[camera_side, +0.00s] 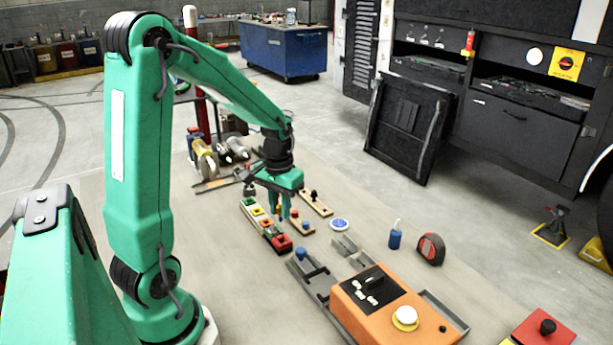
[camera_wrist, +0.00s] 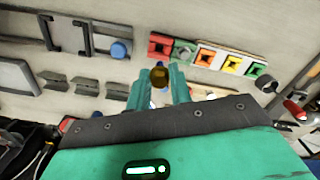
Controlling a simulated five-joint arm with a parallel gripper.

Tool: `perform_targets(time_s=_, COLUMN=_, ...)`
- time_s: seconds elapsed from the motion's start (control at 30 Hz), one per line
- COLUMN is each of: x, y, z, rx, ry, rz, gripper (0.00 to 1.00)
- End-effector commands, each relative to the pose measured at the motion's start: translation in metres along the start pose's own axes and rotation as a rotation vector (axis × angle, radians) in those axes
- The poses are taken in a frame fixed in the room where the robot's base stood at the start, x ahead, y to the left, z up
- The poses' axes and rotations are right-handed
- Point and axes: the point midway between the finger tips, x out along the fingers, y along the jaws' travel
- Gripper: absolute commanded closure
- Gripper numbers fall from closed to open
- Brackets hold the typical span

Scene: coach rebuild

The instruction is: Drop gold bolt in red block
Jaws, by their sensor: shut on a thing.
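My gripper (camera_side: 282,213) hangs over the work table, close to a row of coloured blocks. In the wrist view its two green fingers (camera_wrist: 163,84) are shut on the gold bolt (camera_wrist: 160,74), whose rounded gold-brown end faces the camera. The red block (camera_side: 281,243) is at the near end of the row in the side view. In the wrist view the red block (camera_wrist: 161,43) shows a dark square opening, and the bolt appears just below it in the picture, apart from it. The bolt is hard to make out in the side view.
The row also holds grey-green, orange, yellow and green blocks (camera_wrist: 231,64). Wooden strips with knobs (camera_side: 316,203) lie beside it. An orange control box (camera_side: 392,310), a blue bottle (camera_side: 395,236) and a tape measure (camera_side: 431,249) stand to the right. Grey metal brackets (camera_wrist: 66,34) lie nearby.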

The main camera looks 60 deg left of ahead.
Motion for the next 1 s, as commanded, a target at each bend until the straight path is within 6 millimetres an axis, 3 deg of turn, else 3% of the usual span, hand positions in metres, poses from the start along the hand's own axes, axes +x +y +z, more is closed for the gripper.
perform_targets(time_s=0.7, x=0.04, y=0.001, z=0.0, rx=0.001, ry=-0.003, rz=0.0, gripper=1.0)
perform_targets(time_s=1.0, x=0.047, y=0.001, z=0.0, rx=0.001, ry=-0.001, rz=0.0, gripper=1.0)
